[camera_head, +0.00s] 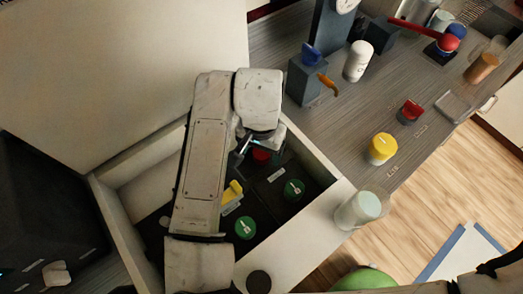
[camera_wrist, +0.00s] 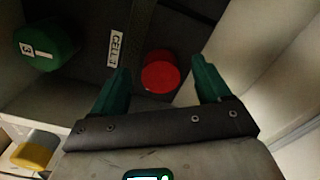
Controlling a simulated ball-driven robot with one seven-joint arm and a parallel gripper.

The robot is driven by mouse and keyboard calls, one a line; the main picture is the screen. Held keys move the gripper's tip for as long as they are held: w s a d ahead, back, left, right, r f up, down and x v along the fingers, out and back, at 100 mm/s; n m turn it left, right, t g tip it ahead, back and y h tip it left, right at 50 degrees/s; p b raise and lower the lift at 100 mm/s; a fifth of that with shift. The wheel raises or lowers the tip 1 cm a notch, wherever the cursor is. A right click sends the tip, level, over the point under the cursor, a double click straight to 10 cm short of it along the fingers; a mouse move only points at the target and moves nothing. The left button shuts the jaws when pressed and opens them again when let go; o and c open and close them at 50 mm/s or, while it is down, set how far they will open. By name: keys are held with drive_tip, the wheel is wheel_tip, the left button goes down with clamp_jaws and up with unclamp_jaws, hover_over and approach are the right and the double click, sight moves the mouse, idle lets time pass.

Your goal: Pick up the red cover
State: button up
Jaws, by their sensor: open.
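A red cover (camera_wrist: 160,76), a short round cylinder, sits on the dark floor of an open bin. It lies between and beyond the fingertips of my gripper (camera_wrist: 160,68) in the wrist view. In the head view the red cover (camera_head: 261,155) is partly hidden by my gripper (camera_head: 245,146) and arm. My gripper is open, with one teal finger on each side of the cover's line and nothing held. I cannot tell how much gap separates the fingertips from the cover.
The bin has pale walls (camera_head: 318,158) and dark dividers. Green covers (camera_head: 245,227) (camera_head: 293,189) and a yellow piece (camera_head: 232,191) sit inside it. A white raised lid (camera_head: 120,70) stands behind. A counter (camera_head: 345,125) at right holds a yellow jar (camera_head: 382,149) and a red-topped item (camera_head: 410,110).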

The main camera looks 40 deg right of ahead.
drive_tip(key=shift+f, duration=0.25)
drive_tip(key=shift+c, duration=0.4)
drive_tip(key=c, duration=1)
